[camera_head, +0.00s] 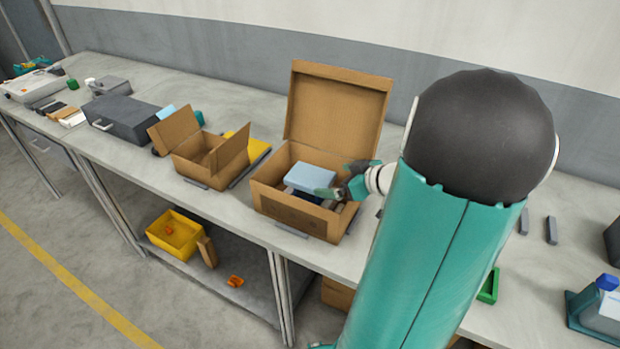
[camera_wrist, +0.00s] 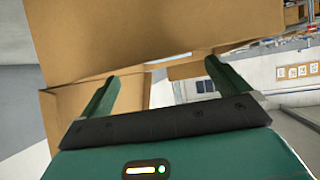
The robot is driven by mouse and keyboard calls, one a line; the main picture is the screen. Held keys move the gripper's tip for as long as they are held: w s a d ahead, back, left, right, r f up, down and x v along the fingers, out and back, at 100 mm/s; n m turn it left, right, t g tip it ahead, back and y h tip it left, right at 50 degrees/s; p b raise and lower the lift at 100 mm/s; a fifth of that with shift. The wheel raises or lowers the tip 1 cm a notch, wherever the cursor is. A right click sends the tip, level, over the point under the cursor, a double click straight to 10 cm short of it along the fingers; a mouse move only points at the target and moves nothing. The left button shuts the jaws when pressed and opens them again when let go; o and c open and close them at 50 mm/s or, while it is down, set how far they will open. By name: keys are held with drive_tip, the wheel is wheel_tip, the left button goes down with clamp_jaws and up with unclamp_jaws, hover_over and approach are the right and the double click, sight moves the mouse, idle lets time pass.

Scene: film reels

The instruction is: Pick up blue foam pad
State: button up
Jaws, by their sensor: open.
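The blue foam pad (camera_head: 311,178) is a flat light-blue block inside the open cardboard box (camera_head: 269,199), on top of darker contents. My gripper (camera_head: 342,181) is at the right side of the box opening, close to the pad's right end; I cannot tell whether a finger touches it. In the wrist view my gripper (camera_wrist: 160,85) shows two green fingers spread apart with nothing held between them. Cardboard (camera_wrist: 150,35) fills much of that view, and the pad is not seen there.
The box's raised lid (camera_head: 337,108) stands at the back. A smaller open carton (camera_head: 205,163) and a yellow item (camera_head: 257,150) lie to the left, with a grey case (camera_head: 121,118) beyond. Small grey bars (camera_head: 551,230) lie on the grey bench (camera_head: 230,98) to the right.

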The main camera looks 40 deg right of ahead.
sight(316, 178)
drive_tip(key=x, duration=0.7)
drive_tip(key=shift+w+a+r, duration=0.15)
drive_tip(key=shift+w, duration=0.15)
drive_tip(key=c, duration=0.7)
